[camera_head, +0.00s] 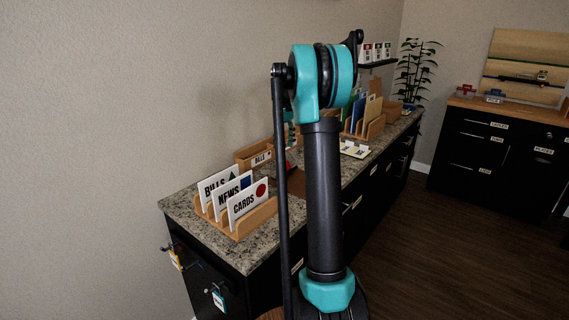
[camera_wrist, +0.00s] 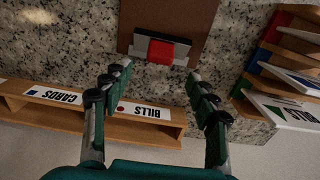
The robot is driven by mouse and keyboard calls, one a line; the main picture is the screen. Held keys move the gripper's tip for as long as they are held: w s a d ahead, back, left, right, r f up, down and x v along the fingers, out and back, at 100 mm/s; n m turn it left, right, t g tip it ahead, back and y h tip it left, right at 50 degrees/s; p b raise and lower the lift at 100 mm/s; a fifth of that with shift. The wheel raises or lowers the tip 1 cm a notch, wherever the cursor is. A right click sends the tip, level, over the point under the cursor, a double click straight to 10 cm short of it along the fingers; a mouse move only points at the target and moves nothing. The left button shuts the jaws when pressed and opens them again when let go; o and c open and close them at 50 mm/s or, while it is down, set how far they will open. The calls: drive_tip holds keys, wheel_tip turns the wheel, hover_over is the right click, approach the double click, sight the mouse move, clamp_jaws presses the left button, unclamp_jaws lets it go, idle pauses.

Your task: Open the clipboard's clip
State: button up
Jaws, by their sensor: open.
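The clipboard (camera_wrist: 190,18) is a brown board at the top of the wrist view, lying on the speckled stone counter. At its near edge is a metal clip (camera_wrist: 182,50) with a red tab (camera_wrist: 160,52). The clip appears to lie along the board's edge; I cannot tell clearly whether it is open. My gripper (camera_wrist: 158,80) is open and empty, its fingers apart on the left and right, with the clip just beyond and between the fingertips. In the head view my arm hides most of this area.
Below the clipboard in the wrist view stands a wooden box labelled BILLS and CARDS (camera_wrist: 60,113). In the head view a card rack (camera_head: 250,222) sits at the counter's near end. Bare counter (camera_wrist: 65,60) shows left of the clipboard.

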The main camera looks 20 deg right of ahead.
sight(285, 162)
wheel_tip(285, 162, down, 8)
drive_tip(key=shift+f, duration=0.1)
idle(0.4)
drive_tip(key=c, duration=1.2)
